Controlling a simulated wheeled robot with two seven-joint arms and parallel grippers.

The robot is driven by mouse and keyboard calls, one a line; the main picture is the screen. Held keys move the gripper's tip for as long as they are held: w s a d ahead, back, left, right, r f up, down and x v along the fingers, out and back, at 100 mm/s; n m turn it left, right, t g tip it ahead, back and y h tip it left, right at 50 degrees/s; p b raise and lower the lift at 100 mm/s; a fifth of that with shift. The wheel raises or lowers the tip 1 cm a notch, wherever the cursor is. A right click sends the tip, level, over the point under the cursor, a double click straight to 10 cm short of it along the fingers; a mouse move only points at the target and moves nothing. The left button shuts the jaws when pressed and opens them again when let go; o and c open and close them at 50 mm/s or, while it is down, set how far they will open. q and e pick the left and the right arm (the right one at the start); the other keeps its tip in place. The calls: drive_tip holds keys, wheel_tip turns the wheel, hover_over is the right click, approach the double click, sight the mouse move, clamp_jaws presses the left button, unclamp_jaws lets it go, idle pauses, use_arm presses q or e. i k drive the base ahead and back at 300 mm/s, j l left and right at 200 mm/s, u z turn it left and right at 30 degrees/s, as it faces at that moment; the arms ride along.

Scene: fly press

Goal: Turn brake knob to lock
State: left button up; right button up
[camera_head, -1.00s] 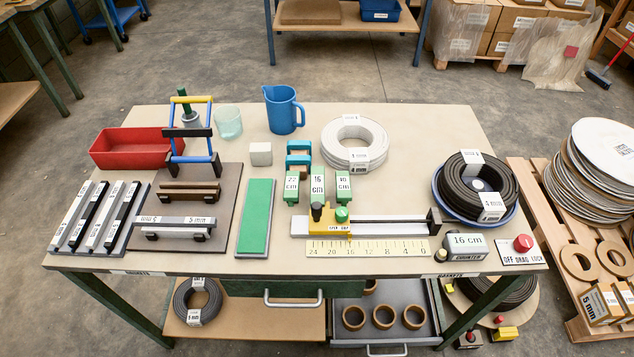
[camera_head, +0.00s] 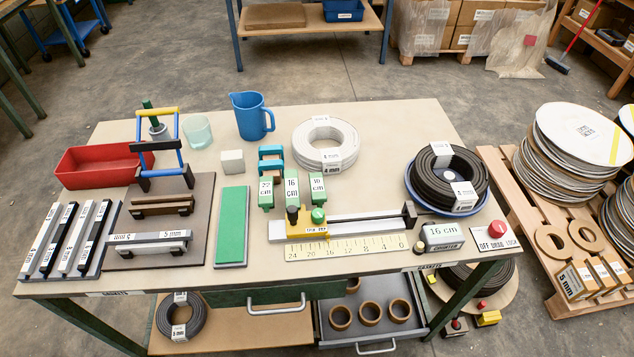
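The brake knob (camera_head: 497,229) is red and sits at the right front corner of the table on a white plate (camera_head: 484,241) marked OFF, DRAG and LOCK. Which mark the knob points to is too small to tell. Neither of my grippers shows in the view.
A coil of black hose (camera_head: 447,181) lies in a blue dish behind the knob. A yellow slide stop (camera_head: 308,225) sits on a rail beside a ruler (camera_head: 345,248). A pallet (camera_head: 512,197) with stacked discs stands right of the table.

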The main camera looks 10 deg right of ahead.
sight(497, 229)
drive_tip(key=z, duration=1.5)
